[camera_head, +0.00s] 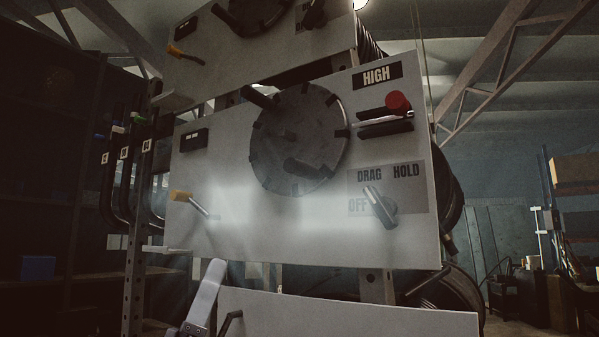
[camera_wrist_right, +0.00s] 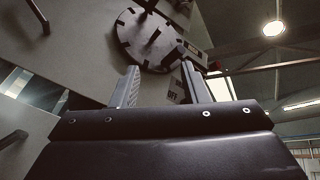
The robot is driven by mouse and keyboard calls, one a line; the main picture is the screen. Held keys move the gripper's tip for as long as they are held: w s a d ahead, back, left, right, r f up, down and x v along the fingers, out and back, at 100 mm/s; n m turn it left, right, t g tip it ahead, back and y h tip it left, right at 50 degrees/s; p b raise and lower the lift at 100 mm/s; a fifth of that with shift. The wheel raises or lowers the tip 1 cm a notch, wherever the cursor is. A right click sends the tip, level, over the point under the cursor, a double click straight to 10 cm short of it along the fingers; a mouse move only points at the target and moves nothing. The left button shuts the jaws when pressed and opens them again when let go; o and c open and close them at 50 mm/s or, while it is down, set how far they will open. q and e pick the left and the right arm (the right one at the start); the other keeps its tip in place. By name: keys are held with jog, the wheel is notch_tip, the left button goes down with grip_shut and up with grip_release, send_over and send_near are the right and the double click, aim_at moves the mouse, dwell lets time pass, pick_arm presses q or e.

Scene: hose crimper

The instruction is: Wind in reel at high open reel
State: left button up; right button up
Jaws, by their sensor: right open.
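The white panel (camera_head: 300,240) labelled HIGH carries a dark round reel disc (camera_head: 325,120) with notches around its rim. A dark handle (camera_head: 260,97) sticks out at its upper left, and another dark bar (camera_head: 303,167) sits near its middle. The disc also shows in the right wrist view (camera_wrist_right: 128,30), beyond the fingertips. My right gripper (camera_wrist_right: 163,75) is open with nothing between its fingers.
A DRAG/HOLD/OFF switch (camera_head: 379,206) and red knob (camera_head: 398,102) stick out on the right of the panel. A yellow-tipped lever (camera_head: 194,203) is at left. Similar panels stand above and below (camera_head: 370,310). Dark hose coils hang behind.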

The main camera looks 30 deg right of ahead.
jog(key=s+r+m+g+y, duration=0.45)
jog(key=r+m+g, duration=0.2)
jog(key=m, duration=0.25)
jog(key=t+y+p, duration=0.4)
jog(key=p, duration=0.4)
send_near(300, 171)
jog(key=w, duration=0.1)
jog(key=shift+n, duration=0.3)
jog(key=p+x, duration=0.3)
jog(key=x, duration=0.7)
pick_arm(q)
notch_tip(300, 171, up, 11)
jog(key=s, duration=0.1)
jog(key=shift+s+d, duration=0.15)
jog(key=shift+s, duration=0.05)
pick_arm(e)
jog(key=shift+w+d+r, duration=0.15)
jog(key=shift+w+d, duration=0.05)
jog(key=shift+d, duration=0.3)
pick_arm(q)
jog(key=shift+f, duration=0.1)
pick_arm(e)
grip_shut()
